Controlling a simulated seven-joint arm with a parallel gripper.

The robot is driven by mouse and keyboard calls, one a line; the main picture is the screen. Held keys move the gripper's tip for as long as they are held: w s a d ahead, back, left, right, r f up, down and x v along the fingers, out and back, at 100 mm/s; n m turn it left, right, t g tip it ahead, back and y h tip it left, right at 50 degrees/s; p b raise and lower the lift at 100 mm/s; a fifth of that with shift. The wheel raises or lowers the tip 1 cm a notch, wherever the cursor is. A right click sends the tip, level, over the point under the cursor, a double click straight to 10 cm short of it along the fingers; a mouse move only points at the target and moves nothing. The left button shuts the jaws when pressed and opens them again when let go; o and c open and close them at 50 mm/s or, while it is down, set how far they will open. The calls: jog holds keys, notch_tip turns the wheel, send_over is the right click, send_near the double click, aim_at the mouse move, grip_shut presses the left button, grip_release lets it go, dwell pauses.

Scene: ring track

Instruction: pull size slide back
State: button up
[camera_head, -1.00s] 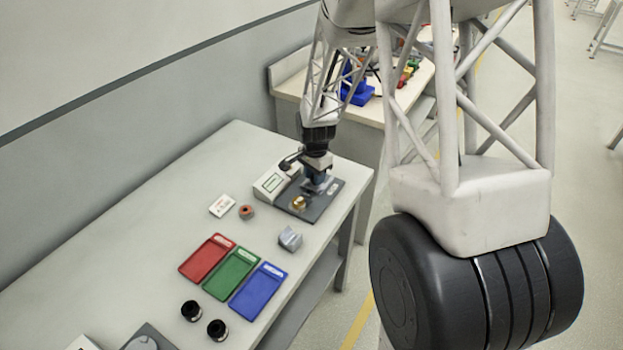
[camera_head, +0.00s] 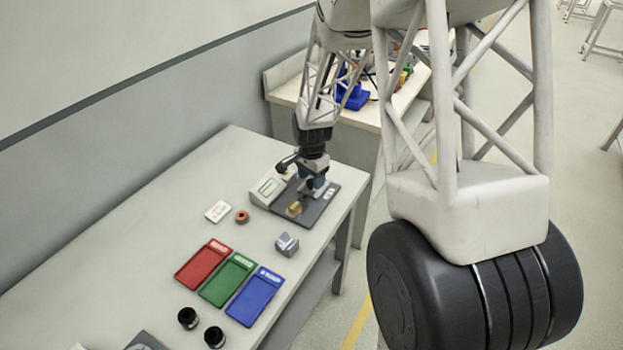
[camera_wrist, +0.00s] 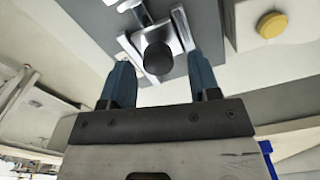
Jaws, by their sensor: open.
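A silver slide (camera_wrist: 178,28) with a round dark knob (camera_wrist: 158,60) sits on a dark grey plate (camera_wrist: 205,18) in the wrist view. My gripper (camera_wrist: 158,82) is open, with one blue finger on each side of the knob. Gaps show between the fingers and the knob, and I cannot tell whether either finger touches it. In the head view my gripper (camera_head: 313,185) is low over the same plate (camera_head: 322,208) and hides most of the slide.
A small gold piece (camera_head: 294,208) sits on the plate's near part. A grey block (camera_head: 287,244), an orange ring (camera_head: 242,217), and red (camera_head: 202,263), green (camera_head: 228,279) and blue (camera_head: 255,297) trays lie nearer.

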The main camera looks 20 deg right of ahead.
aim_at(312, 181)
jog(key=shift+r, duration=3.55)
jog(key=shift+s+r, duration=0.15)
jog(key=shift+r, duration=0.1)
jog(key=s+r+n+t, duration=0.1)
jog(key=s+r+n, duration=0.3)
jog(key=s+r, duration=0.65)
jog(key=s+r+n+t, duration=0.1)
jog(key=s+r+n, duration=0.45)
jog(key=s, duration=0.85)
jog(key=s+a+r+n, duration=0.1)
jog(key=s+r+n, duration=0.1)
jog(key=s, duration=1)
jog(key=shift+r+t, duration=0.3)
jog(key=shift+r, duration=0.15)
